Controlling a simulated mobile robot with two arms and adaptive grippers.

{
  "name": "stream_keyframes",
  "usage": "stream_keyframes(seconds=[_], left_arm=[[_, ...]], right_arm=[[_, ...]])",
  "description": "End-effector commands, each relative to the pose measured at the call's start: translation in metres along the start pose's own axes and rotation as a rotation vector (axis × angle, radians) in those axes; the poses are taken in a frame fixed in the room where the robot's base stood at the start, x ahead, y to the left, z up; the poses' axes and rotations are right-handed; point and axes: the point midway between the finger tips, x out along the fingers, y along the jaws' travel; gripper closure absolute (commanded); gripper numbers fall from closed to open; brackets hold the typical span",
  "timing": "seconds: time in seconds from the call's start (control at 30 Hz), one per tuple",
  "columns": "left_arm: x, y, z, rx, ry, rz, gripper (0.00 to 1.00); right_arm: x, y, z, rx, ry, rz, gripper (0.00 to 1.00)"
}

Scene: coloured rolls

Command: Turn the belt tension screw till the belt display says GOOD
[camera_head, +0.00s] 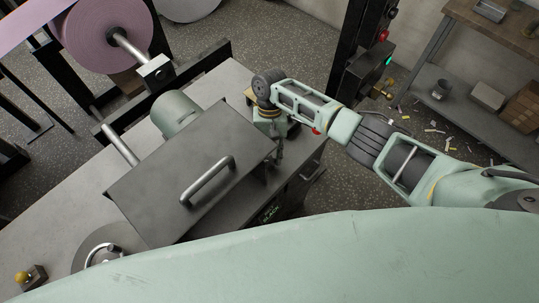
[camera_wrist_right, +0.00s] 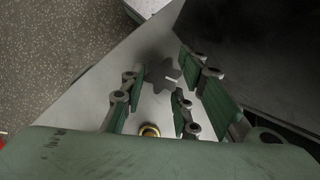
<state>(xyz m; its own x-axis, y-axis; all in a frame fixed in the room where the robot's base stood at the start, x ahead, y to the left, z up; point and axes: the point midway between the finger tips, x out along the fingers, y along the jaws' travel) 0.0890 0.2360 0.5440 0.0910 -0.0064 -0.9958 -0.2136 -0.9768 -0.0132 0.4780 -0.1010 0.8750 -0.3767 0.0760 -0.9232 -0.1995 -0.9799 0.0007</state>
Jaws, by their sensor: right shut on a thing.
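The belt tension screw shows in the right wrist view as a dark star-shaped knob (camera_wrist_right: 158,73) with a small white mark. My right gripper (camera_wrist_right: 163,88) has its green fingers on both sides of the knob and is shut on it. In the head view my right gripper (camera_head: 279,149) points down at the right edge of the machine, and hides the knob there. My left gripper is not in view.
A grey cover with a handle (camera_head: 208,181) stands close left of my right gripper. A brass ring (camera_wrist_right: 149,131) lies near the fingers. A pink roll (camera_head: 104,32) is at the back left. A shelf (camera_head: 470,112) with boxes stands at the right.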

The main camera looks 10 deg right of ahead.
Motion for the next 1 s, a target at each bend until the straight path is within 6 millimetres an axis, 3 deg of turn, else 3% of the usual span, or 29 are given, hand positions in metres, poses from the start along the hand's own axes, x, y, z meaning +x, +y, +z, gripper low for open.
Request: stream_keyframes(seconds=[0.17,0.67,0.83,1.0], left_arm=[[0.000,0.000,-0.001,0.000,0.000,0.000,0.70],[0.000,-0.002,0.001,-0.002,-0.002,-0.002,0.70],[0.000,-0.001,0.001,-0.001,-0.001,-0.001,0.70],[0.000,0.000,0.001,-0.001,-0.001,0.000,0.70]], right_arm=[[-0.002,0.006,-0.003,0.007,0.004,0.011,0.58],[-0.002,0.002,-0.001,0.001,0.002,0.004,0.58],[-0.022,0.001,-0.002,0.001,0.004,0.002,0.58],[-0.059,0.001,-0.002,0.001,0.005,0.002,0.58]])
